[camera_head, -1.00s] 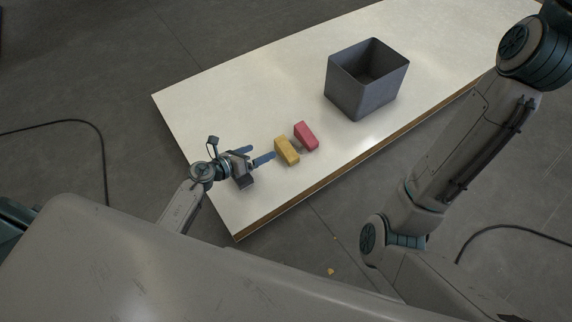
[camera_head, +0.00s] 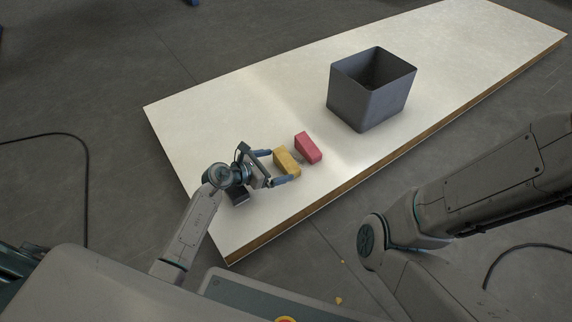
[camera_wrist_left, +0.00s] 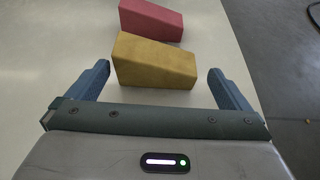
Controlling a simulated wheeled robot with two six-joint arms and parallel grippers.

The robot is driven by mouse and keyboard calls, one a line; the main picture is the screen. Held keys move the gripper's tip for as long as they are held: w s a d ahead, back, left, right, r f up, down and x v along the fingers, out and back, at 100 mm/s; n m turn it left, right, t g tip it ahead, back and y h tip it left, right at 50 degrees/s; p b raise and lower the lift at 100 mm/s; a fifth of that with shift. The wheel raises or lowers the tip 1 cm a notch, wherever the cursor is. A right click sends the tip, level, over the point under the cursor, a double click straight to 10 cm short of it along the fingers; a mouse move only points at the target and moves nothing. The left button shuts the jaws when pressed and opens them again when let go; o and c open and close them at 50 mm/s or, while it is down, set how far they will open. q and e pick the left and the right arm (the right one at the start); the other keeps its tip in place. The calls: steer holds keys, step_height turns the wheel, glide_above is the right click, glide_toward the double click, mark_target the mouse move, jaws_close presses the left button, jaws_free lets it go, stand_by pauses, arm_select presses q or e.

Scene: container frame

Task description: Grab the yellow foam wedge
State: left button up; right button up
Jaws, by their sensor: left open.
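The yellow foam wedge (camera_head: 286,161) lies on the white table (camera_head: 190,115), just in front of a red wedge (camera_head: 308,148). My left gripper (camera_head: 278,167) is open, its blue fingertips at either side of the near end of the yellow wedge. In the left wrist view the yellow wedge (camera_wrist_left: 153,62) lies ahead between the two spread fingers (camera_wrist_left: 158,82), with a visible gap on each side. The red wedge (camera_wrist_left: 150,20) is right behind it there. My right arm shows at the right of the head view, but its gripper is out of frame.
A dark grey open bin (camera_head: 362,100) stands on the table behind and right of the wedges. The table's near edge (camera_head: 320,203) runs close to the left gripper. The left part of the table is clear.

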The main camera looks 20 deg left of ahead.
mark_target(281, 164)
arm_select(q)
steer(key=b+x, duration=0.1)
steer(key=x, duration=0.1)
steer(key=b+x, duration=0.2)
steer(key=shift+a+f+b, duration=0.15)
steer(key=shift+f+b, duration=0.15)
steer(key=shift+f, duration=0.05)
steer(key=shift+w+d, duration=0.25)
steer(key=shift+w, duration=0.1)
steer(key=c, duration=0.7)
steer(key=shift+r, duration=0.1)
